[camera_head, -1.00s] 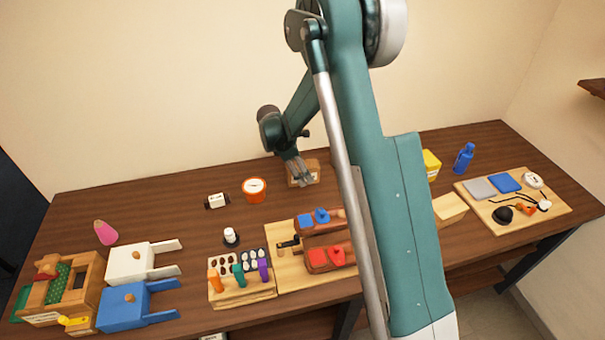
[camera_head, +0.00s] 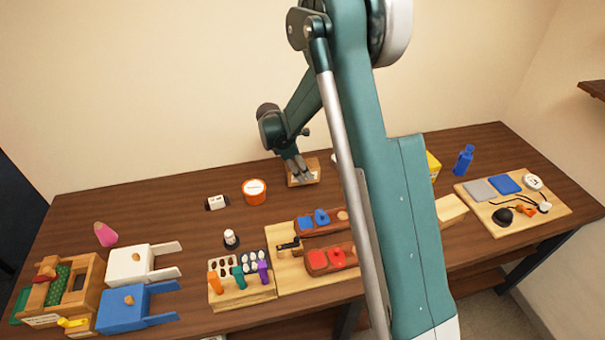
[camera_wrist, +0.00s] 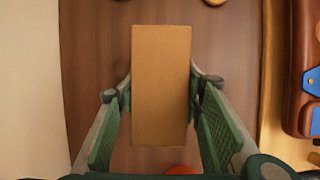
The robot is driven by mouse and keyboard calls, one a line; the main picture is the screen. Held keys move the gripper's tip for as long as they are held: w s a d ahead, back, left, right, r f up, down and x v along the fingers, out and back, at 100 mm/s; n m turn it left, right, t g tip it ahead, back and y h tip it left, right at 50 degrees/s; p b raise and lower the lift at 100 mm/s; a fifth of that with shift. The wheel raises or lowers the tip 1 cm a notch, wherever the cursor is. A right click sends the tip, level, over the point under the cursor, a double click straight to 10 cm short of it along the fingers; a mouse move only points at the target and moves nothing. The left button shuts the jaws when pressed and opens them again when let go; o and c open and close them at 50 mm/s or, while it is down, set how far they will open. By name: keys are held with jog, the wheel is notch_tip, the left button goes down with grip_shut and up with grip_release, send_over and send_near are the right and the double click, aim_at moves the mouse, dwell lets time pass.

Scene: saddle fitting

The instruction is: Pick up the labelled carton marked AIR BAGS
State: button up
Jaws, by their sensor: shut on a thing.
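The carton is a plain brown box in the wrist view (camera_wrist: 161,75), long side running up and down the picture, between my two green fingers. It also shows in the head view (camera_head: 316,174) near the back of the table, below my gripper (camera_head: 302,172). In the wrist view my gripper (camera_wrist: 161,98) is shut on the carton, with a fingertip pad against each long side. Any AIR BAGS marking is too small to read in the head view, and the face seen from the wrist is blank. I cannot tell whether the carton is lifted off the table.
An orange round tub (camera_head: 254,197) and a small white block (camera_head: 216,203) stand left of the carton. A wooden board with red and blue saddle pieces (camera_head: 290,268) lies in front. The back left of the table is clear.

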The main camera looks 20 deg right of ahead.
notch_tip(320, 180, up, 9)
jog(key=shift+f, duration=0.2)
dwell(0.3)
